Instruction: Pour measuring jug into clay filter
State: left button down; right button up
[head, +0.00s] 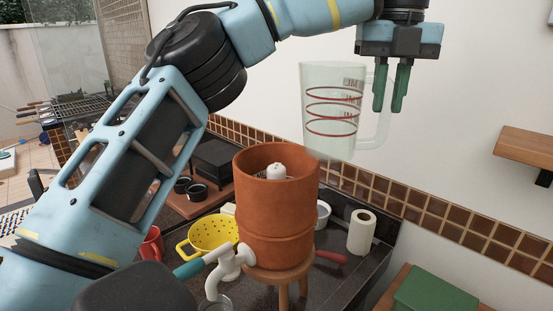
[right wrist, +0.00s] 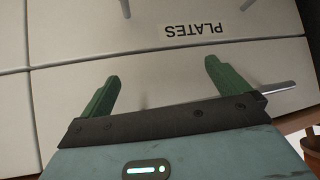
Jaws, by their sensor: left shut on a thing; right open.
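The measuring jug (head: 330,82), clear with red markings, is in the air in the head view, roughly upright. My left gripper (head: 389,108) is shut on it at the handle side, fingers pointing down. The clay filter (head: 275,215) is a terracotta cylinder with an open top, a white filter candle inside and a white tap low on its front. It stands on a small wooden stool. The jug's base appears just above and right of the filter's rim. I cannot tell whether the jug holds liquid. My right gripper (right wrist: 162,75) is open and empty in the right wrist view.
A wooden shelf (head: 527,148) is on the right wall. The right wrist view shows pale fronts with a PLATES label (right wrist: 193,29).

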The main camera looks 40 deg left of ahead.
pick_arm(q)
jog(key=shift+r, duration=1.55)
